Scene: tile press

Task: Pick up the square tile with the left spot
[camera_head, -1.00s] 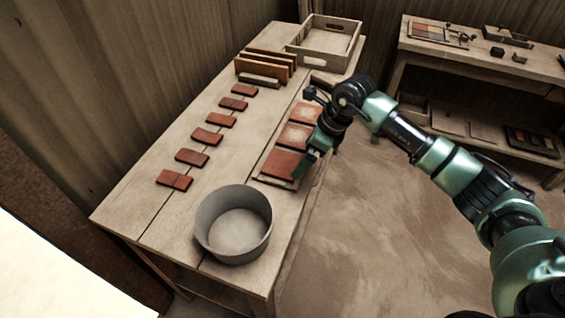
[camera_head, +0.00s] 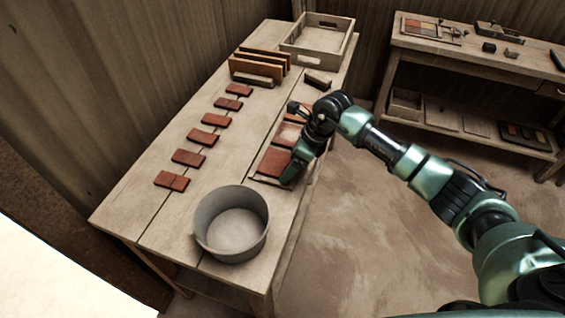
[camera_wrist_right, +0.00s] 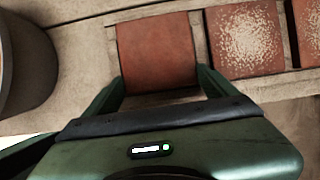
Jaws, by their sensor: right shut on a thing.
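Three reddish square tiles lie in a row on a wooden rack on the bench's right side. The near tile (camera_head: 272,163), plain red-brown, is the left one in the right wrist view (camera_wrist_right: 157,48). The middle tile (camera_head: 287,136) has a pale speckled patch, clear in the wrist view (camera_wrist_right: 244,38). The far tile is partly hidden by my arm. My right gripper (camera_head: 288,179) is at the near tile, its fingers on either side of that tile's near end in the wrist view (camera_wrist_right: 160,84), shut on it. The tile looks still at the rack. My left gripper is not in view.
A round grey tub (camera_head: 232,222) stands close on the near side. Several small dark-red tiles (camera_head: 188,158) lie in a row to the left. Upright boards (camera_head: 262,66) and a wooden tray (camera_head: 318,48) are at the back. A second bench (camera_head: 470,56) stands at right.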

